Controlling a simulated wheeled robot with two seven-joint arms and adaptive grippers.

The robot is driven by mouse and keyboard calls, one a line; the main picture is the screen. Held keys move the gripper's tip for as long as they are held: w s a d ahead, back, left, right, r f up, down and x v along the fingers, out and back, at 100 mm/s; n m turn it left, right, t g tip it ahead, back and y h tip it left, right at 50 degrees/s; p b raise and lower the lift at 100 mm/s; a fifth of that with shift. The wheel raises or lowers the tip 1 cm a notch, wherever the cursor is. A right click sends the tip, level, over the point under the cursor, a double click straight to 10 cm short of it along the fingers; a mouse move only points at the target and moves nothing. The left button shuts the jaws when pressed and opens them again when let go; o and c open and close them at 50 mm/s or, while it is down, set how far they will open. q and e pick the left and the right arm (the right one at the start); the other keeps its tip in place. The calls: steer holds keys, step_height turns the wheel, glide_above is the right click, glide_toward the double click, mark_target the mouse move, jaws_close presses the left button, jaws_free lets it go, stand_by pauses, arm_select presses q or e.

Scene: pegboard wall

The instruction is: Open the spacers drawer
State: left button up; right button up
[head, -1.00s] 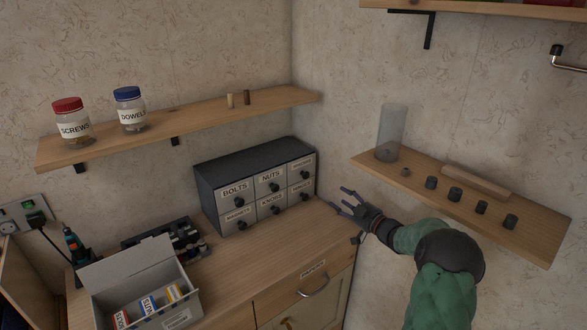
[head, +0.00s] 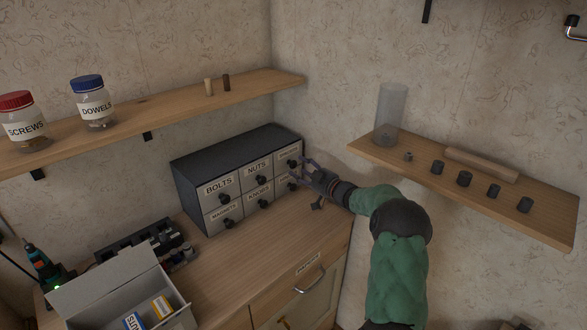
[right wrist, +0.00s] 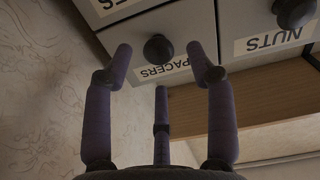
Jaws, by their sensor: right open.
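The spacers drawer (head: 288,152) is the top right drawer of a dark small-parts cabinet (head: 240,152), and its front looks shut. In the right wrist view its label, SPACERS (right wrist: 172,69), appears upside down. Its round dark knob (right wrist: 158,48) lies in the gap between my fingers. My right gripper (head: 299,171) is open at the cabinet's right front, and its spread fingers also show in the right wrist view (right wrist: 160,62). I cannot tell whether a finger touches the knob. My left gripper is out of view.
The nuts drawer (head: 257,170) is beside it, the bolts drawer (head: 219,188) further left. A wall shelf (head: 150,119) runs above the cabinet. A right-hand shelf (head: 540,222) holds a clear cylinder (head: 390,114). The bench front is clear; an open grey box (head: 105,280) stands left.

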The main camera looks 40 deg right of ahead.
mark_target(295, 165)
steer(key=shift+w+b, duration=0.5)
steer(key=shift+w, duration=1.55)
jaws_close()
steer(key=shift+s, duration=0.1)
